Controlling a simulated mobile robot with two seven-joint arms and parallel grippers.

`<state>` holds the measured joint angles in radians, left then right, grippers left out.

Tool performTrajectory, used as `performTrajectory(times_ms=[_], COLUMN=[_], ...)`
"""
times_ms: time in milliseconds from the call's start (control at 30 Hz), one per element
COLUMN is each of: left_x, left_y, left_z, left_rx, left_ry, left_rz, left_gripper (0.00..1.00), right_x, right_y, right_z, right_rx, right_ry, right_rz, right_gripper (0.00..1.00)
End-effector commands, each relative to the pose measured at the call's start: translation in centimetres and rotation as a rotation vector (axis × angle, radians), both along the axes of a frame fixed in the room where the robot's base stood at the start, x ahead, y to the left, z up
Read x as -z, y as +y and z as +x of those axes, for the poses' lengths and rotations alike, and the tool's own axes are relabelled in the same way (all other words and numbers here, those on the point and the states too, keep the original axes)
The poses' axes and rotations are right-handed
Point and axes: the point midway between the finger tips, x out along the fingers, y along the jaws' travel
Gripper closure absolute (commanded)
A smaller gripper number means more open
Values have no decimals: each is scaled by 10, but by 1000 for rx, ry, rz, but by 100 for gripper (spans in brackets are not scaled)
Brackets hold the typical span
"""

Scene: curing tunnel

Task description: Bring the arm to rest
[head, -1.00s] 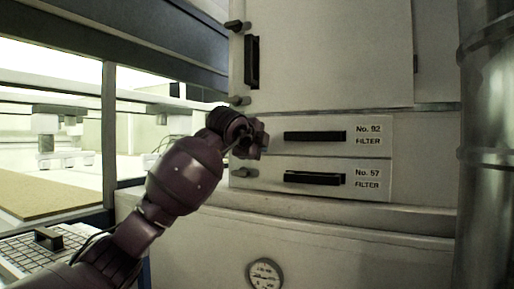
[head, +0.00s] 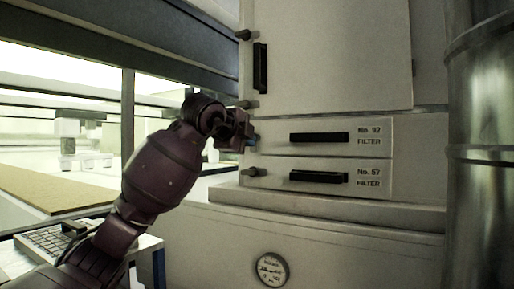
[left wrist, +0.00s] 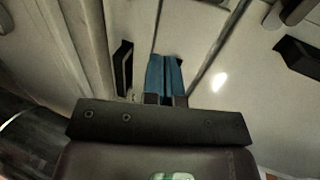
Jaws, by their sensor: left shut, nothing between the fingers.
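My left gripper (head: 252,140) is at the end of my dark maroon arm, in front of the left edge of the pale cabinet. It is beside the No. 92 filter drawer (head: 360,151), left of that drawer's black handle. In the left wrist view its blue fingers (left wrist: 164,77) are together with nothing between them. Whether the fingertips touch the cabinet cannot be told. The No. 57 filter drawer (head: 362,187) lies just below, and both drawers look shut. My right gripper is not in view.
A cabinet door with a black handle (head: 260,67) is above the drawers. Small knobs (head: 254,172) stick out along the left edge. A round gauge (head: 271,268) is below. A metal pipe (head: 482,190) stands at the right. An open bay with a brown board (head: 50,188) is at the left.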

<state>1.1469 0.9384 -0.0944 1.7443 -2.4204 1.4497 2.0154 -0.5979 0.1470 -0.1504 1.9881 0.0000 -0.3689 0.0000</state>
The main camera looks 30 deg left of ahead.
Motion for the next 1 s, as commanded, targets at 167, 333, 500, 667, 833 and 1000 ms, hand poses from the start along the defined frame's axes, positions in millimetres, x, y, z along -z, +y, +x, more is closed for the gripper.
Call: performTrajectory(times_ms=[167, 333, 500, 667, 833, 1000], left_x=[-6, -9, -9, -16, -36, -60], left_y=[1, 1, 1, -3, -44, -102], left_z=[-20, -28, -29, -27, -32, -57], left_rx=[1, 0, 3, 65, 351, 670], left_ry=[0, -1, 0, -49, -230, -503], left_rz=[2, 1, 10, 126, 308, 386], left_gripper=[100, 100, 100, 100, 100, 100], right_x=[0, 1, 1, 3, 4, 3], right_y=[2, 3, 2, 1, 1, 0], right_z=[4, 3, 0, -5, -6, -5], right_rx=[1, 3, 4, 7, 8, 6], right_ry=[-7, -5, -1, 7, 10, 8], right_rz=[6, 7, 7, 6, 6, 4], right_gripper=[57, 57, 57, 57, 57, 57])
